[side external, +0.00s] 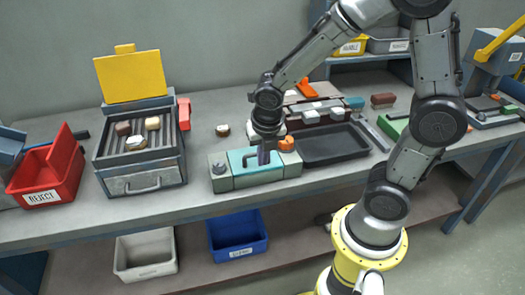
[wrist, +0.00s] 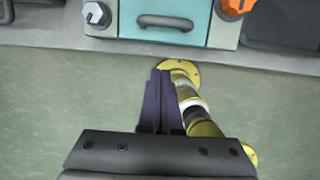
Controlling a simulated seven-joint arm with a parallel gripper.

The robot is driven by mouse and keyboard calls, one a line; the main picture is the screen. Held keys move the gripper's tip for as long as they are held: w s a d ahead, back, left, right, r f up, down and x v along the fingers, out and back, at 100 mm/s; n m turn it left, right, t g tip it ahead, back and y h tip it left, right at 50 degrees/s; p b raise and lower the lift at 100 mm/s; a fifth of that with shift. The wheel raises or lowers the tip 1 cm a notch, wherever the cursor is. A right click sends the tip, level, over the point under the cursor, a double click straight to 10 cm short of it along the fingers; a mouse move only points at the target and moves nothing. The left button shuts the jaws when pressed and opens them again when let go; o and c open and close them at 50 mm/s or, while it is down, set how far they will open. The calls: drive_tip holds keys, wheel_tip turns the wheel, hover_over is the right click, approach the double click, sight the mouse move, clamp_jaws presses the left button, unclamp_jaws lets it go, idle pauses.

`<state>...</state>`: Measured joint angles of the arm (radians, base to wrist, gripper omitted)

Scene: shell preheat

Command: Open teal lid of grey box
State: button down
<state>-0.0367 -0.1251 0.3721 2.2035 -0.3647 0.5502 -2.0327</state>
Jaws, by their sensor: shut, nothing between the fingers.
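The grey box (side external: 222,185) stands near the front edge of the bench. Its teal lid (side external: 262,177) looks closed. The lid also shows at the top of the wrist view (wrist: 140,8), with a dark bar handle (wrist: 165,22) near its front edge. My gripper (side external: 264,160) is shut and empty, pointing down at the lid in the side view and hiding part of it. In the wrist view my gripper (wrist: 160,78) appears below the handle, apart from it. Whether the fingers touch the lid is unclear.
A silver knob (wrist: 96,14) and an orange knob (wrist: 232,6) flank the lid. A dark tray (side external: 335,146) lies to the right. A grey drawer unit (side external: 140,182) with a raised yellow lid (side external: 131,76) and a red bin (side external: 47,172) stand left.

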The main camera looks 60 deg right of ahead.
sight(258, 170)
drive_tip(key=x, duration=0.6)
drive_tip(key=shift+f, duration=0.1)
drive_tip(key=shift+w+d+r, duration=0.6)
drive_tip(key=shift+w+d, duration=0.25)
drive_tip(key=shift+w+d+r, duration=0.4)
drive_tip(key=shift+r, duration=0.15)
drive_tip(key=shift+w+d+r, duration=0.15)
drive_tip(key=shift+r, duration=0.05)
